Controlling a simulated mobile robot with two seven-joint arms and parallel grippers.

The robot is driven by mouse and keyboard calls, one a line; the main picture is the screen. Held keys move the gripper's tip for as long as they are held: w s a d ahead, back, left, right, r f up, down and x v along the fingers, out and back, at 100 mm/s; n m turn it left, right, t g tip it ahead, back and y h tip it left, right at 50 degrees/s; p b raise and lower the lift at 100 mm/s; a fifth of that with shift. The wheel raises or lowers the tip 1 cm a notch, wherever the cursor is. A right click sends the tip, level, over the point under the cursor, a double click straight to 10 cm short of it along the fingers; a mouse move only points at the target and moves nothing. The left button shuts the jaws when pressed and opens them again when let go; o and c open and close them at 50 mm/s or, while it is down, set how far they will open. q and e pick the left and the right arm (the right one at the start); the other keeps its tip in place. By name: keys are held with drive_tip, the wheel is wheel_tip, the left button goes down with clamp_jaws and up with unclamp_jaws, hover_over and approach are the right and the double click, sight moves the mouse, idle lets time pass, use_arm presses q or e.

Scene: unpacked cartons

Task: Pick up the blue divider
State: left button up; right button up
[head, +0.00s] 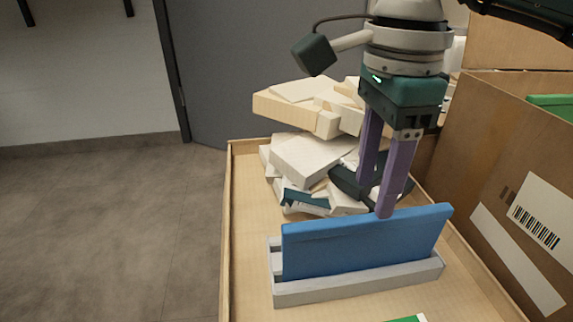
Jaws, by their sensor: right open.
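The blue divider (360,248) stands upright, leaning slightly, in a long light grey slotted holder (360,283) on the wooden tray. Its lower edge is hidden by the holder's front wall. My right gripper (376,199) points down with its two purple fingers apart and empty, just above and behind the divider's top edge, right of its middle. The nearer fingertip overlaps the top edge in the picture; I cannot tell whether it touches. My left gripper is not in view.
A pile of cream and white boxes (308,158) fills the tray's back. A cardboard carton (505,165) with a barcode label stands at the right. The tray's left rim (228,230) borders open floor. A green item (410,319) shows at the bottom edge.

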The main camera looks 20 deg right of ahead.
sight(371, 226)
wheel_tip(371, 226, down, 2)
drive_tip(key=shift+f+b, duration=0.2)
drive_tip(key=shift+b, duration=0.25)
drive_tip(key=f+b, duration=0.2)
drive_tip(key=f, duration=0.1)
drive_tip(key=f+b, duration=0.2)
drive_tip(key=shift+s+d, duration=0.2)
drive_tip(key=shift+s, duration=0.1)
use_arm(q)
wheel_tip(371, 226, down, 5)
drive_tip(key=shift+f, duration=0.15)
use_arm(e)
drive_tip(key=shift+r, duration=0.2)
drive_tip(key=c, duration=0.4)
clamp_jaws()
